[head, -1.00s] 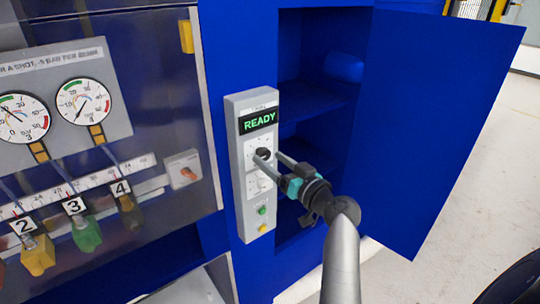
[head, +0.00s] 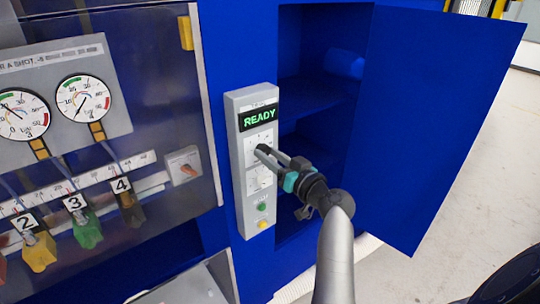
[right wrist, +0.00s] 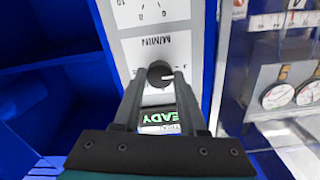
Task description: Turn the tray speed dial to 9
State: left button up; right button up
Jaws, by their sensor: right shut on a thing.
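A narrow grey control panel (head: 235,165) stands upright on the blue machine, with a display (head: 258,118) reading READY in green. My right gripper (head: 262,152) points at the upper dial just below the display and is shut on its black knob (right wrist: 159,72). The fingers lie on both sides of the knob in the right wrist view, where the panel appears upside down. A white pointer mark shows on the knob, but its number cannot be read. A second dial scale (head: 260,178) sits below it, partly covered by the gripper. My left gripper is out of view.
A green button (head: 262,207) and a yellow button (head: 262,224) sit low on the panel. An open blue door (head: 435,120) and a shelved cabinet (head: 310,100) lie close to my right arm. Gauges (head: 84,97) and numbered coloured valves stand at left.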

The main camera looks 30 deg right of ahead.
grip_shut()
jog(key=shift+m, duration=1.2)
jog(key=m, duration=0.4)
jog(key=shift+m, duration=0.3)
jog(key=m+p, duration=0.2)
jog(key=m, duration=0.3)
jog(key=m+p, duration=0.1)
jog(key=m, duration=0.4)
jog(key=shift+m+p, duration=0.35)
jog(key=shift+m, duration=0.05)
jog(key=o, duration=0.9)
grip_release()
